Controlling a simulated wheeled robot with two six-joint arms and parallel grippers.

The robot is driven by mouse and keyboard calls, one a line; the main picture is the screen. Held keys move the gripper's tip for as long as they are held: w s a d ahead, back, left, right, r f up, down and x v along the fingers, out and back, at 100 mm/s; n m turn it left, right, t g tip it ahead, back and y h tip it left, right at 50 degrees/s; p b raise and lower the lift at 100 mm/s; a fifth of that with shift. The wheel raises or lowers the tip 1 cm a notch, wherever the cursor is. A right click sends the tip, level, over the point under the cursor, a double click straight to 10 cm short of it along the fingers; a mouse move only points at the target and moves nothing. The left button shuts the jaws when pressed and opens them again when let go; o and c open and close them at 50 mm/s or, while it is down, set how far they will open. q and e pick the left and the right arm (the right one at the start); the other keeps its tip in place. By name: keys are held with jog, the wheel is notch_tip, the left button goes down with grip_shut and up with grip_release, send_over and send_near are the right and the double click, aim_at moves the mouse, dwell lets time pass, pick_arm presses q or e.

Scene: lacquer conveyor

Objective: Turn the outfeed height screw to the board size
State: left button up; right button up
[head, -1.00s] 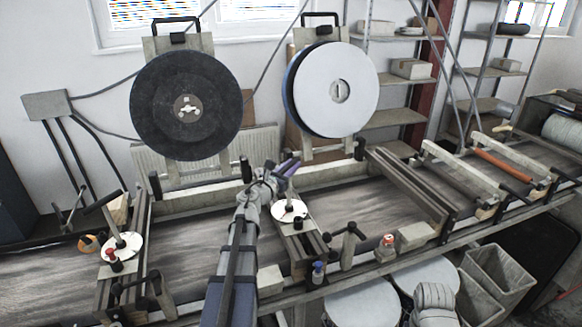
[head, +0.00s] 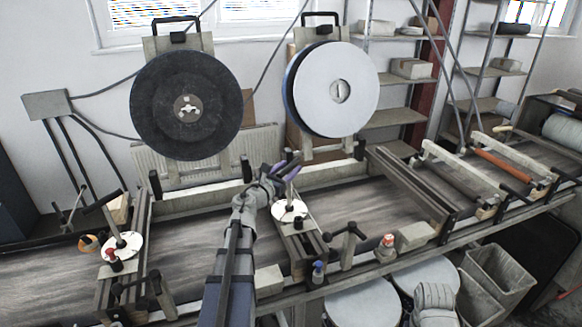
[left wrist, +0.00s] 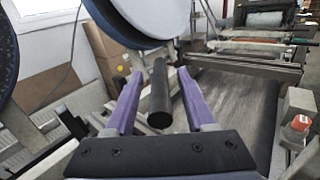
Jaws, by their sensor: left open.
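A height screw with a white dial disc (head: 290,210) stands on the middle crossbeam over the conveyor. My left gripper (head: 288,170) is at the top of this screw, above the disc. In the left wrist view, its purple fingers (left wrist: 160,97) are open on either side of a black crank handle (left wrist: 160,95), with visible gaps. A second screw with a white dial disc (head: 121,245) and a black crank handle (head: 103,201) stands on the left crossbeam. I cannot tell from the pictures which screw is the outfeed one. The dial markings are too small to read.
A dark disc (head: 186,105) and a pale disc (head: 338,90) stand behind the conveyor.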

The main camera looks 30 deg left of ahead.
pick_arm(q)
jog(key=s, duration=0.5)
jog(key=shift+s, duration=0.4)
